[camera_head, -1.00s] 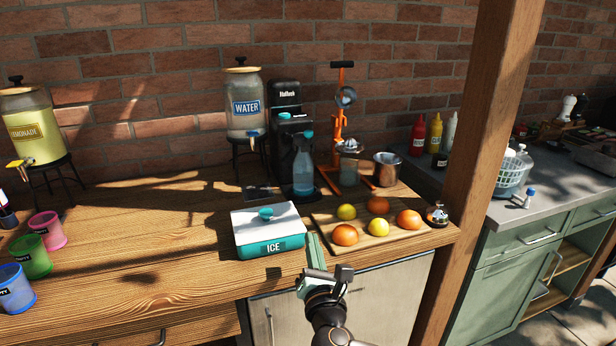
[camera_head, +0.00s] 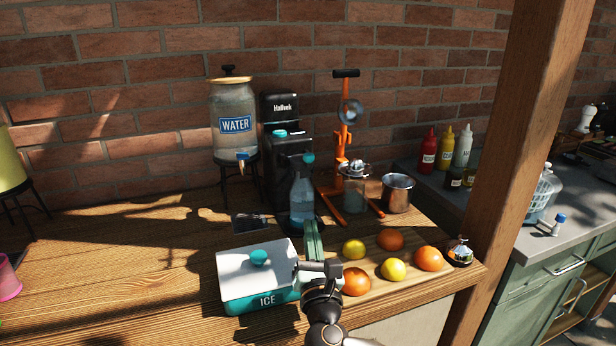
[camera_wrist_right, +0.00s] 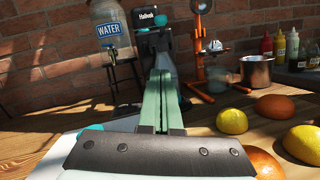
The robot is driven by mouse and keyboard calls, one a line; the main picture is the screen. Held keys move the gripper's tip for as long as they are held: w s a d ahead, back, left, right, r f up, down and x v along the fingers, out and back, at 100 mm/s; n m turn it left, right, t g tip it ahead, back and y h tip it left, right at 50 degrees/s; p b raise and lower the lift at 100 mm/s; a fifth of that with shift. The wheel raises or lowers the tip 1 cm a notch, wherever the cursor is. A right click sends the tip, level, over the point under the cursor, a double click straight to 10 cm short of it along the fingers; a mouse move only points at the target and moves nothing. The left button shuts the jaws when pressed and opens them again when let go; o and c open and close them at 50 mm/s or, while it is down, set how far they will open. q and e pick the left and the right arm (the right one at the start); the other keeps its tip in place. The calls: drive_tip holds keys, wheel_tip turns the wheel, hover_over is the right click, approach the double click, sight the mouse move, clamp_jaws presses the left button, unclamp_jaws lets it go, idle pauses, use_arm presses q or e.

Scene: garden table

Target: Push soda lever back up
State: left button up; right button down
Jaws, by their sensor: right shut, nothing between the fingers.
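The black soda machine (camera_head: 284,150) stands against the brick wall, with a clear bluish bottle (camera_head: 301,196) upright at its front. A teal knob (camera_head: 308,158) shows at the machine's front, above the bottle; whether it is the lever I cannot tell. My right gripper (camera_head: 312,238) is shut and empty, its green fingers pointing toward the machine, in front of the bottle and right of the ice box. In the right wrist view the shut fingers (camera_wrist_right: 160,95) cover most of the bottle and the machine's lower part. My left gripper is not in view.
The white and teal ice box (camera_head: 240,268) is close on the left. A cutting board (camera_head: 375,283) with several citrus fruits lies to the right. The water dispenser (camera_head: 235,125), orange press (camera_head: 344,140) and metal cup (camera_head: 397,192) stand behind. Bare wood (camera_head: 120,260) lies on the left.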

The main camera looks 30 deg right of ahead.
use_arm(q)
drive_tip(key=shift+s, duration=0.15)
use_arm(e)
drive_tip(key=p, duration=0.1)
approach(304, 163)
wheel_tip(304, 163, down, 2)
drive_tip(key=w, duration=0.2)
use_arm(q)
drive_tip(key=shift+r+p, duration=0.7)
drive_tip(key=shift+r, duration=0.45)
use_arm(e)
drive_tip(key=shift+w+d+r, duration=0.4)
drive_tip(key=shift+d+r, duration=0.2)
drive_tip(key=shift+r, duration=0.15)
drive_tip(key=shift+w+d+r, duration=0.45)
drive_tip(key=shift+d+r, duration=0.15)
drive_tip(key=shift+r, duration=0.2)
drive_tip(key=shift+w, duration=0.1)
